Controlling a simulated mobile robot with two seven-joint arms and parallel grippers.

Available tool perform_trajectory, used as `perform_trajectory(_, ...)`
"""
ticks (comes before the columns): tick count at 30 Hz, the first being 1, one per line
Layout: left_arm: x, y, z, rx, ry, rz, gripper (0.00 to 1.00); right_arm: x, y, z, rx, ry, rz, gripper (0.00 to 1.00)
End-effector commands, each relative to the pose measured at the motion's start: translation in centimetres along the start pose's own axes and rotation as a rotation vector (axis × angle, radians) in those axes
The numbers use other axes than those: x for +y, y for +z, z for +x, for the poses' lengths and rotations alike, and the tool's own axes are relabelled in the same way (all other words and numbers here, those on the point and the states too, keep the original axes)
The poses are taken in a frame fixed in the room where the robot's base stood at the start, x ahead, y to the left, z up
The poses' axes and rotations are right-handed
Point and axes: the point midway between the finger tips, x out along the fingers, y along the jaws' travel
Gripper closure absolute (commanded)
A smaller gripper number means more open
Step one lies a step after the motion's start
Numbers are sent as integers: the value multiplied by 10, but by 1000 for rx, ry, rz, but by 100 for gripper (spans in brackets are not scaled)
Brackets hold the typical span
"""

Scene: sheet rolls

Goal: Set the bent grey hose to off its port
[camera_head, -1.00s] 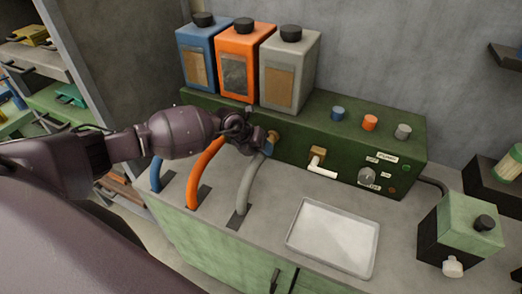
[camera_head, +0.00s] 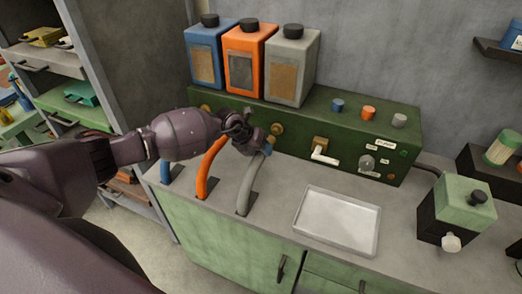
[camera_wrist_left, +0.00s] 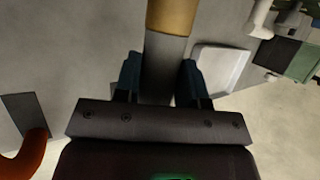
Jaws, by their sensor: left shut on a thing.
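The bent grey hose (camera_head: 247,185) rises from a slot in the bench top and curves up to my left gripper (camera_head: 266,149). My left gripper is shut on the hose near its upper end. In the left wrist view, the grey hose (camera_wrist_left: 163,68) runs between the two dark blue fingers, with a brass end piece (camera_wrist_left: 171,16) beyond them. A round brass port (camera_head: 277,129) shows on the front of the green panel (camera_head: 300,129). The hose end appears to be a little in front of this port, apart from it; the gripper partly hides it. My right gripper is not in view.
The orange hose (camera_head: 208,170) and blue hose (camera_head: 166,172) stand left of the grey one, partly behind my arm. A shallow tray (camera_head: 338,220) lies to the right. Three bottles stand behind.

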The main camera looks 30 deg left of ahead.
Motion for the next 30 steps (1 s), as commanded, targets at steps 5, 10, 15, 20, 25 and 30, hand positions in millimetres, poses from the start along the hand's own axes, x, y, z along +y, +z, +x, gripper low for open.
perform_trajectory(5,1,-5,2,14,2,-2,50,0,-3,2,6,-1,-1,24)
perform_trajectory(10,1,-4,1,10,2,-1,37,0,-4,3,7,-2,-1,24)
perform_trajectory(15,1,-3,1,7,1,-1,37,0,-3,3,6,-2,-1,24)
perform_trajectory(20,1,-2,-8,5,2,1,37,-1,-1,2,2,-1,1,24)
perform_trajectory(25,1,-2,-33,5,3,2,37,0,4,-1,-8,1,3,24)
perform_trajectory(30,2,-2,-65,6,3,0,37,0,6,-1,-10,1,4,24)
